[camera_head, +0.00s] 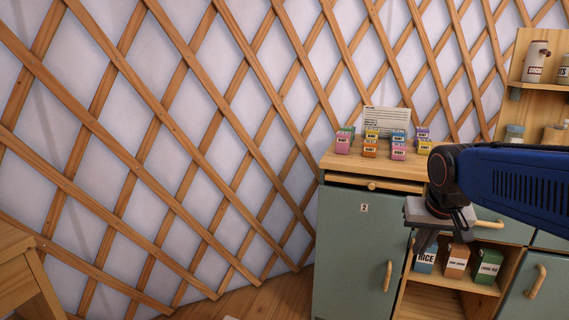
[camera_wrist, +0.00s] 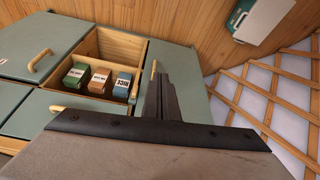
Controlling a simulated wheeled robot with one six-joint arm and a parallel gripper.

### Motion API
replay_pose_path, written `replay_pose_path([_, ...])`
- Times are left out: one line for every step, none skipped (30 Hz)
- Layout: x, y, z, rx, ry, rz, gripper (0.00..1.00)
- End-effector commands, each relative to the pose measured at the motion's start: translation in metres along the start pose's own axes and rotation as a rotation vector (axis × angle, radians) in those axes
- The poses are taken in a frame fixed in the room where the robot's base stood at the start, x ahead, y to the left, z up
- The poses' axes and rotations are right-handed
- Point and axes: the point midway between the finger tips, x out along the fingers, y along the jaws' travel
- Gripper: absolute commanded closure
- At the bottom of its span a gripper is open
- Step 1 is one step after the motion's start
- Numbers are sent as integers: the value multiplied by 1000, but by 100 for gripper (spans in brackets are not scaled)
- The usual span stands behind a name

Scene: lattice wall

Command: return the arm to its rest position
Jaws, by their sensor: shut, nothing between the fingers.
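My arm, dark blue with a black wrist, reaches in from the right edge of the head view. My gripper (camera_head: 424,244) points down in front of the green cabinet (camera_head: 345,245), near its open shelf compartment. Its fingers are shut and empty. In the wrist view the closed fingers of my gripper (camera_wrist: 160,97) stand out in front of the cabinet, which shows upside down. The arm hides part of the cabinet top and its right side.
Several small boxes (camera_head: 370,150) and a white card (camera_head: 388,120) stand on the cabinet top. A rice box (camera_head: 426,262) and two other boxes stand in the compartment. A wall shelf (camera_head: 541,89) is at the right.

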Motion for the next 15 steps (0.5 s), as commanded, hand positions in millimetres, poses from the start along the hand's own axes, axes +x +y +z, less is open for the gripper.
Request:
replay_pose_path([-4, 0, 18, -18, 5, -8, 100])
replay_pose_path([-6, 0, 28, -28, 6, -13, 100])
replay_pose_path([-7, 1, 41, -43, 7, -18, 100])
replay_pose_path([-9, 1, 50, -54, 9, -23, 100])
replay_pose_path([-9, 1, 60, -65, 9, -27, 100])
replay_pose_path([-10, 1, 73, -80, 11, -33, 100])
replay_pose_path([-11, 1, 83, -90, 12, -38, 100])
replay_pose_path([-11, 1, 92, -101, 13, -43, 100])
replay_pose_path([-11, 2, 105, -116, 15, -49, 100])
replay_pose_path([-10, 2, 115, -127, 17, -53, 100])
replay_pose_path([-10, 2, 123, -138, 18, -57, 100])
replay_pose_path([-9, 3, 135, -150, 19, -62, 100])
replay_pose_path([-9, 3, 142, -159, 22, -66, 100])
replay_pose_path([-8, 3, 150, -168, 22, -70, 100])
replay_pose_path([-7, 4, 158, -178, 24, -74, 100])
